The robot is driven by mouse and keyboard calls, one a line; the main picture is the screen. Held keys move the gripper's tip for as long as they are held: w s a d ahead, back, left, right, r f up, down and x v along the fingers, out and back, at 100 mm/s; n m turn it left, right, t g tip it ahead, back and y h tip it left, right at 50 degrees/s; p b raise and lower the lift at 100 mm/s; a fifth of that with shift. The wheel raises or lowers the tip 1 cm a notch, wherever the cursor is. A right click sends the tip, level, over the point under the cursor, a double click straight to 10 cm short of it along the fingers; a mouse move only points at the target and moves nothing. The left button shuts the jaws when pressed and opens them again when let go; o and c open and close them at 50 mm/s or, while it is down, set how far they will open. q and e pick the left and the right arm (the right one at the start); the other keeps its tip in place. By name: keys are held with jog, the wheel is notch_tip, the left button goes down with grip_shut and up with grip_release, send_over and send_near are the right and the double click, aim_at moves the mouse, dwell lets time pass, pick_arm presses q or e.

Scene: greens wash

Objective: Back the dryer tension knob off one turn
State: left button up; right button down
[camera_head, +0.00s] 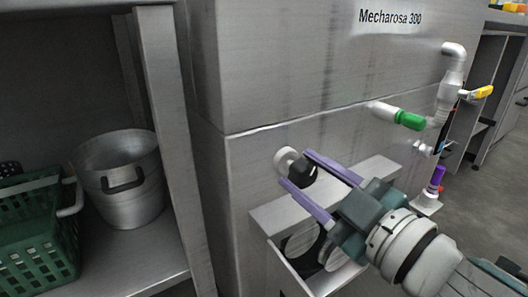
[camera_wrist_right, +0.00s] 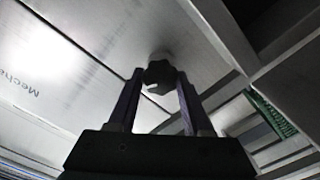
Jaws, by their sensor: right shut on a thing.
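The dryer tension knob (camera_head: 303,174) is black and lobed, on a pale round collar (camera_head: 286,159) on the front of the steel machine. It also shows in the right wrist view (camera_wrist_right: 159,73), with a white mark on its face. My right gripper (camera_head: 297,168) is shut on the knob, with one purple finger on each side of it. In the right wrist view the fingers flank the knob. My left gripper is not in view.
The machine (camera_head: 290,60) reads "Mecharosa 300". Below the knob is an open steel box (camera_head: 285,212) with dark round parts. Pipes with a green handle (camera_head: 411,120) and a yellow handle (camera_head: 483,92) stand at right. A pot (camera_head: 125,200) and green basket (camera_head: 40,240) sit on the left shelf.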

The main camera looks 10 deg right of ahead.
jog(key=n, duration=0.5)
dwell(0.5)
jog(key=shift+c, duration=1.6)
grip_release()
jog(key=p+v, duration=0.2)
jog(key=v, duration=0.8)
jog(key=shift+p, duration=0.4)
